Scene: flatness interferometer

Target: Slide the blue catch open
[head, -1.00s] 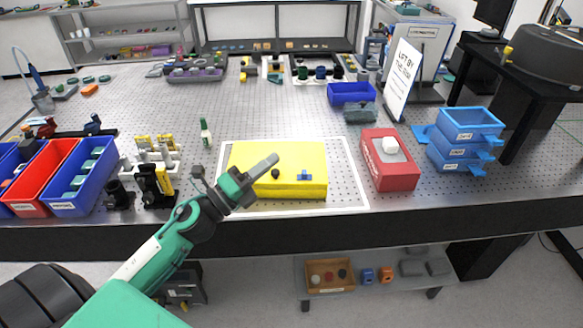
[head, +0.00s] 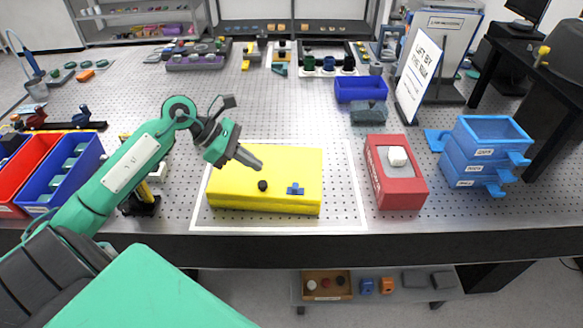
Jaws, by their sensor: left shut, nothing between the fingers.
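The box lies on the perforated table inside a white outline. My left gripper (head: 258,165) is shut and empty. Its fingertips point right, over the left part of the box in the picture, up and left of the catch and apart from it. I cannot tell whether the fingertips touch the box. My right gripper is not in view.
A red box with a white button (head: 397,156) stands right of the yellow box. Blue stacked bins (head: 486,150) stand farther right, and a sign (head: 418,75) stands behind. Red and blue bins (head: 60,172) are at the left.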

